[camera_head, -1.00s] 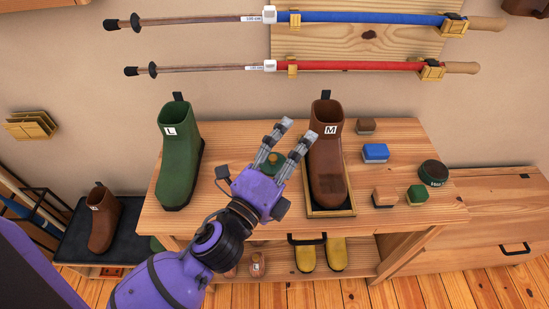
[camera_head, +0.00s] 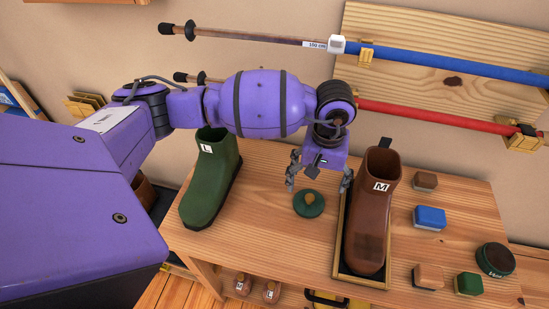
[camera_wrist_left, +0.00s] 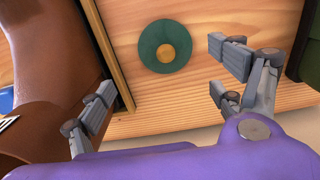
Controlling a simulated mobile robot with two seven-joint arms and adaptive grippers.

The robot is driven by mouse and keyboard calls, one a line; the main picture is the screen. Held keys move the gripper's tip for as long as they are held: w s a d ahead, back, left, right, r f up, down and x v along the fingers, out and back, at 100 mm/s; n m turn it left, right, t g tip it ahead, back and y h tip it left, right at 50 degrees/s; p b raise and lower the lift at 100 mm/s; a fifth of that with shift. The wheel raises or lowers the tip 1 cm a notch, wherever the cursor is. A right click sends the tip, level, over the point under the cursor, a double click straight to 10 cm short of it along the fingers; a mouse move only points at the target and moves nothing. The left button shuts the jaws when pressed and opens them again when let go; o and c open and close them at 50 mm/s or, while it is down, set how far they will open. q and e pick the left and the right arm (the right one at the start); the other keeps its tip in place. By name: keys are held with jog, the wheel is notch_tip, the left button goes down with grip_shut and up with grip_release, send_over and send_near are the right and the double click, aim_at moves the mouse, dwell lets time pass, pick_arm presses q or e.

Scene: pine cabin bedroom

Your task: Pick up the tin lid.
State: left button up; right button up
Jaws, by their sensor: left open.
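The tin lid (camera_head: 309,203) is a round dark green disc with a tan spot in its middle. It lies flat on the wooden bench top between the green boot and the brown boot. In the left wrist view the lid (camera_wrist_left: 165,46) lies beyond the fingertips, towards the top centre. My left gripper (camera_head: 320,178) is open and empty, above and just behind the lid, its fingers spread and apart from it. In the wrist view the left gripper's fingers (camera_wrist_left: 165,80) stand either side of the lid. My right gripper is not in view.
The brown boot (camera_head: 371,215) marked M stands in a tray (camera_head: 342,262) close right of the lid. The green boot (camera_head: 210,185) marked L stands left. Brushes, including a blue one (camera_head: 430,217), and a round tin (camera_head: 495,259) lie at right. Bare bench surrounds the lid.

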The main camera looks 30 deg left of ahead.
aim_at(312, 196)
pick_arm(q)
jog(key=f, duration=0.4)
jog(key=s+f+p, duration=0.1)
jog(key=f, duration=0.2)
jog(key=shift+a, duration=0.15)
jog(key=shift+c, duration=0.4)
jog(key=c, duration=0.9)
